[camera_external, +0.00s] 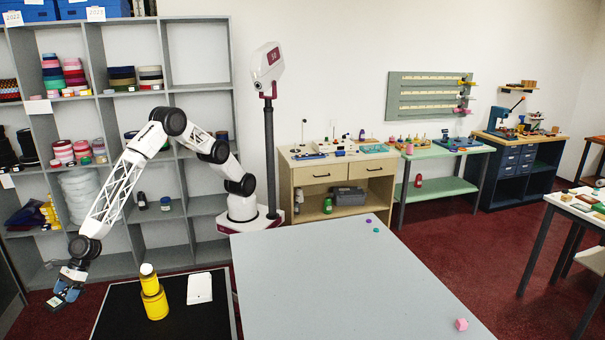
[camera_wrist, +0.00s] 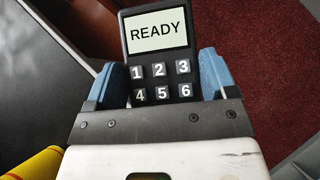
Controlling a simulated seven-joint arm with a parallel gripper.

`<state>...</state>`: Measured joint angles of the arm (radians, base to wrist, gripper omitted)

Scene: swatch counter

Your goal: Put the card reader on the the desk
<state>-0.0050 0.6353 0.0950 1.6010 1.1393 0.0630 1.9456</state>
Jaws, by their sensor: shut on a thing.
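The card reader (camera_wrist: 158,50) is a dark device with a pale screen reading READY and number keys, seen in the wrist view. My gripper (camera_wrist: 160,85) is shut on it, with a blue finger on each side. Its lower part is hidden behind the gripper body. In the external view my gripper (camera_external: 67,292) is at the far left, low, beyond the left side of the black-topped surface, and the reader shows small and unclear there. The large grey desk (camera_external: 310,285) is at the centre front, to the right of my gripper.
A yellow container with a white top (camera_external: 154,300) and a white object (camera_external: 199,288) stand on the black-topped surface (camera_external: 115,315). A pink object (camera_external: 461,324) and two small pieces lie at the desk's right side. Most of the desk is clear. Shelves (camera_external: 237,100) stand behind my arm.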

